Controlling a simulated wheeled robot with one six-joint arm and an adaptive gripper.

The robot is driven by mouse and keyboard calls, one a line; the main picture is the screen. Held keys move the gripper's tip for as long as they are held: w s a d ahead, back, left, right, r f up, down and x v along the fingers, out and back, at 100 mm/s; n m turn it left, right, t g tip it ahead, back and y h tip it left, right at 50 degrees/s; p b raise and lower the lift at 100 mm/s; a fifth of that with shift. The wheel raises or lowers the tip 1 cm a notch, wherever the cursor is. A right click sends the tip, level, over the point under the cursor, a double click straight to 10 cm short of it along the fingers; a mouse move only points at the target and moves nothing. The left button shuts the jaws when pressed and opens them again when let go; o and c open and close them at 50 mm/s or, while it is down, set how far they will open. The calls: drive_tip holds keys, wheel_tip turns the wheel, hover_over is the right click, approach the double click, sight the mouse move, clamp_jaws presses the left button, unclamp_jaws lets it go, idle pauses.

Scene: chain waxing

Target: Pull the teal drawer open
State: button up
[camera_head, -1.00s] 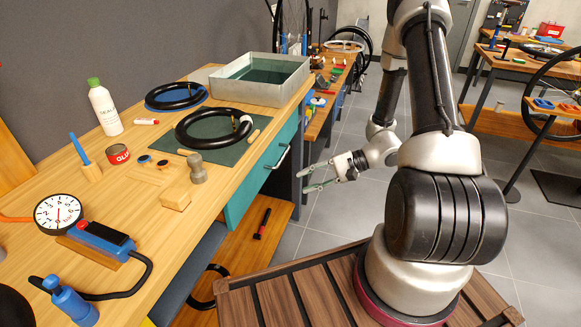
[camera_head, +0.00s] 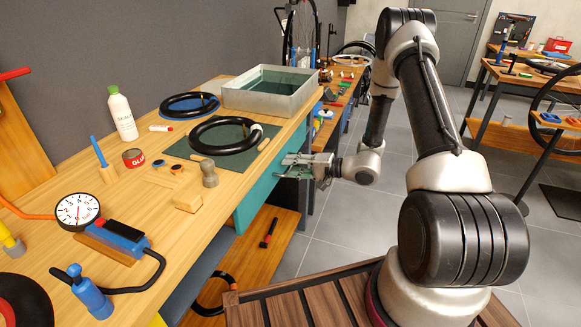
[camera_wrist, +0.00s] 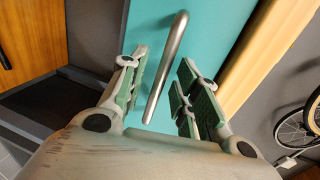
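The teal drawer (camera_head: 254,199) is set under the workbench top at its front edge. Its front shows no visible gap in the head view. In the wrist view the teal front (camera_wrist: 205,42) fills the middle, with a silver bar handle (camera_wrist: 166,68) running up it at a slant. My gripper (camera_wrist: 164,88) is open, with its green-padded fingers on either side of the handle. I see no contact between the pads and the handle. In the head view my gripper (camera_head: 286,168) is at the drawer front and hides the handle.
The wooden workbench (camera_head: 150,225) carries a tyre on a green mat (camera_head: 176,151), a metal water tray (camera_head: 245,100), a glue tin (camera_head: 134,158) and a white bottle (camera_head: 122,115).

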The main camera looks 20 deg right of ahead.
drive_tip(key=shift+w+a+f, duration=0.1)
drive_tip(key=shift+w+a, duration=0.15)
drive_tip(key=shift+a, duration=0.1)
clamp_jaws()
drive_tip(key=f+v, duration=0.3)
drive_tip(key=v, duration=1.4)
drive_tip(key=d+f+v, duration=0.1)
drive_tip(key=f+v, duration=0.3)
drive_tip(key=v, duration=1.2)
drive_tip(key=shift+s+d, duration=0.4)
drive_tip(key=shift+s, duration=0.25)
unclamp_jaws()
drive_tip(key=shift+r, duration=0.1)
